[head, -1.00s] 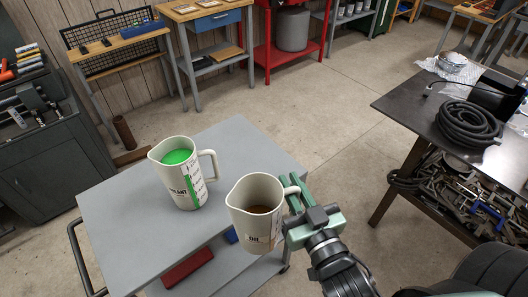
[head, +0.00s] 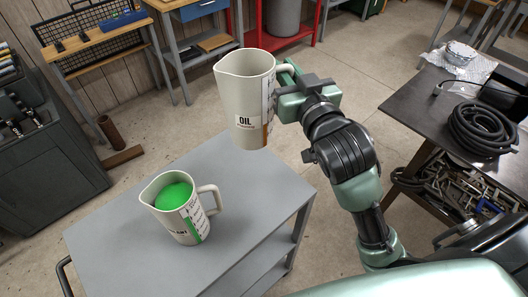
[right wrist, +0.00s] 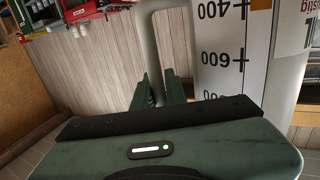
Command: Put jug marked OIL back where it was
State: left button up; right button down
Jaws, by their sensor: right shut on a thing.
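The jug marked OIL (head: 245,108) is cream-white with a brown level strip. It hangs upright in the air above the far right part of the grey cart top (head: 255,180). My right gripper (head: 287,88) is shut on its handle from the right. In the right wrist view, the fingers (right wrist: 160,90) are around the pale handle (right wrist: 148,40), and the jug's printed scale (right wrist: 232,55) is beside them. A second jug (head: 182,225) with green liquid stands on the cart, its handle to the right. My left gripper is not in view.
The cart top is bare to the right of the green jug and in front of it. A dark table (head: 430,100) with a coiled hose (head: 485,130) stands at the right. A dark cabinet (head: 45,175) stands at the left. Benches line the back wall.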

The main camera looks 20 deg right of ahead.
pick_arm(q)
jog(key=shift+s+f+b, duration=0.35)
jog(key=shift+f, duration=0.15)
pick_arm(e)
notch_tip(320, 180, down, 18)
jog(key=shift+s, duration=0.15)
jog(key=shift+f, duration=0.1)
jog(key=shift+f, duration=0.15)
jog(key=c, duration=1.6)
grip_release()
jog(key=shift+f, duration=0.1)
jog(key=shift+o, duration=0.7)
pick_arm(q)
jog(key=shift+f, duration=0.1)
pick_arm(e)
jog(key=shift+s+r, duration=0.1)
jog(key=shift+r, duration=0.1)
